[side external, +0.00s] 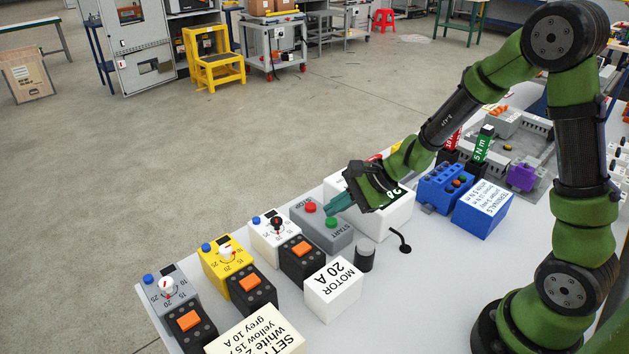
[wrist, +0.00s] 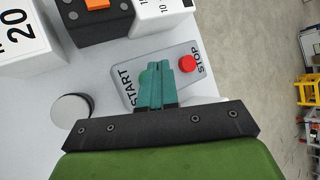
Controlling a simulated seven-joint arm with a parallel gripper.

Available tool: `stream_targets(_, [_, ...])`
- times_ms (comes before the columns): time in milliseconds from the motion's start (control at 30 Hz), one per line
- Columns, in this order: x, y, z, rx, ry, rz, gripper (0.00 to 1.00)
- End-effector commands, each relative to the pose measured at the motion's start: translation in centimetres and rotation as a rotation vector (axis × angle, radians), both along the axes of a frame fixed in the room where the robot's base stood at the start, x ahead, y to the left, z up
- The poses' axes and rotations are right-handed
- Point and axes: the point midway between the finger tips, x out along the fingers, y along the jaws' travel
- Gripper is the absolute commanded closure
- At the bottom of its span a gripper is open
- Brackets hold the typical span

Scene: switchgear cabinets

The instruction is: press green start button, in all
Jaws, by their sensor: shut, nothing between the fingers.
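The grey start/stop box (side external: 338,238) stands on the table among the switch units. Its green start button (side external: 331,222) shows in the side view beside the START label, and its red stop button (side external: 310,207) is by the STOP label. My gripper (side external: 330,207) is shut and empty, its teal fingertips close to the green button; I cannot tell whether they touch it.
A white MOTOR 20 A block (side external: 332,288) and a dark round post (side external: 365,258) stand near the box. Switch units with orange rockers (side external: 300,248) line its left side.

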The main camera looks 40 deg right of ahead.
Motion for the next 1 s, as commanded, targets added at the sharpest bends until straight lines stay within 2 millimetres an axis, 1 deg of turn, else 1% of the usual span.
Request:
stream_targets(167, [0.0,0.0,0.0,0.000,0.000,0.000,1.00])
stream_targets(467, [0.0,0.0,-0.9,0.000,0.001,0.001,1.00])
stream_targets(1000, [0.0,0.0,-1.1,0.000,0.001,0.000,1.00])
